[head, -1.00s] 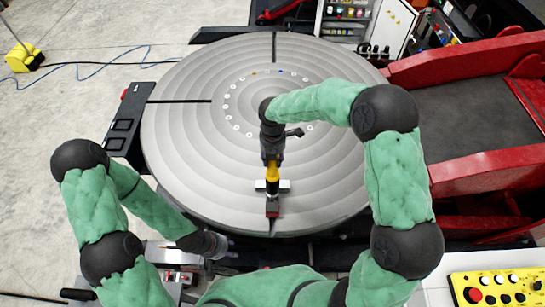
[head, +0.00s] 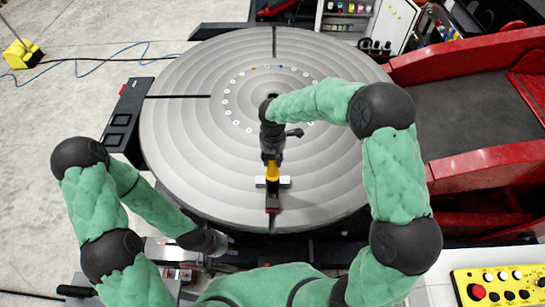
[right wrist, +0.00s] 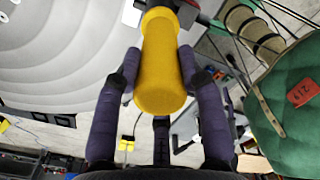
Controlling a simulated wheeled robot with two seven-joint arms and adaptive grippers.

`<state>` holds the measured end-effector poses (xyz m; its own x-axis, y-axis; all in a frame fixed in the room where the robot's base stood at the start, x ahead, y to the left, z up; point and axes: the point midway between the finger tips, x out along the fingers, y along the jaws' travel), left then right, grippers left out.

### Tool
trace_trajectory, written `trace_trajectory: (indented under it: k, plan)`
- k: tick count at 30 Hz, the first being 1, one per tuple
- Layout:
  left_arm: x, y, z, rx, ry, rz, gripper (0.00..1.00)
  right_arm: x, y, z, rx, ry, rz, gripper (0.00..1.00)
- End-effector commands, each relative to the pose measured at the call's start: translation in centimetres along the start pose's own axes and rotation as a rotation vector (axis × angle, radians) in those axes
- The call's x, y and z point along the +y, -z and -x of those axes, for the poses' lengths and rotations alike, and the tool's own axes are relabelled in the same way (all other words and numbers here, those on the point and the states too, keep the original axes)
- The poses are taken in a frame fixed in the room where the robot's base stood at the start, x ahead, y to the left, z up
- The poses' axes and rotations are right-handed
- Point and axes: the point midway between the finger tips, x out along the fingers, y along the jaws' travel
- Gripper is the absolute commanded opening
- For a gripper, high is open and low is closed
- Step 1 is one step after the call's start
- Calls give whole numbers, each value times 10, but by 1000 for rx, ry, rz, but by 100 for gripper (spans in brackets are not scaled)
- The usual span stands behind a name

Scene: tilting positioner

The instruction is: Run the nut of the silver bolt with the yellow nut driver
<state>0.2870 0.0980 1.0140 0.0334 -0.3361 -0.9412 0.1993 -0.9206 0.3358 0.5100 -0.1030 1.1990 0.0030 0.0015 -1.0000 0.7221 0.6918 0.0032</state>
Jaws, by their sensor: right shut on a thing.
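The yellow nut driver (head: 272,172) is in my right gripper (head: 271,157), above the near part of the round grey table (head: 190,130). In the right wrist view the fingers (right wrist: 158,75) close around the driver's thick yellow handle (right wrist: 161,60). A ring of small fasteners (head: 227,104) lies around the table's middle, partly hidden by my right arm. I cannot tell which is the silver bolt.
A pale bracket with a dark red block (head: 272,208) shows at the table's near edge, beneath the driver. A red frame (head: 480,165) stands at the right. A yellow button box (head: 500,288) is at the lower right. A tool cabinet (head: 372,22) stands behind the table.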

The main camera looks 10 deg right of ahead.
Motion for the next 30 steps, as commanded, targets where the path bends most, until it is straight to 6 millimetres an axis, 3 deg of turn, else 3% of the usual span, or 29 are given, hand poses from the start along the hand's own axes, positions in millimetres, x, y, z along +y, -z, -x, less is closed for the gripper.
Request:
trace_trajectory:
  k: [30]
  plan:
    - [2,0,6,0,0,0,40,1,-1,8,-2,-2,0,1]
